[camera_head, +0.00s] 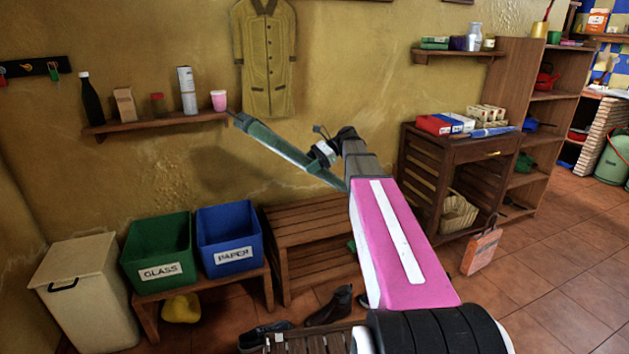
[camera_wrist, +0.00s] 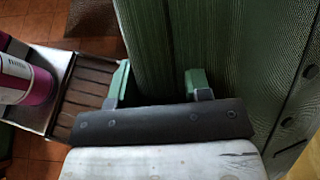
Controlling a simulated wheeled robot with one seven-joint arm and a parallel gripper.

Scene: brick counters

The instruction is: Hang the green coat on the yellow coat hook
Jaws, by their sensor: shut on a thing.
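The green coat (camera_head: 280,148) shows nearly edge-on in the head view, a long thin slanting shape in front of the wall. In the wrist view its green cloth (camera_wrist: 235,50) fills the middle and right, with dark buttons at the right edge. My gripper (camera_head: 326,152) is shut on the coat; its fingers also show in the wrist view (camera_wrist: 160,84). A yellow coat (camera_head: 265,62) hangs flat on the wall above and behind the green one. A dark rail (camera_head: 35,68) with small red and green pieces is on the wall at far left.
A wall shelf (camera_head: 155,123) with bottles and a pink cup is close to the green coat's far end. Below stand a slatted bench (camera_head: 310,225), green (camera_head: 157,245) and blue (camera_head: 229,235) bins, and a cream bin (camera_head: 85,290). A wooden cabinet (camera_head: 455,150) is at right.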

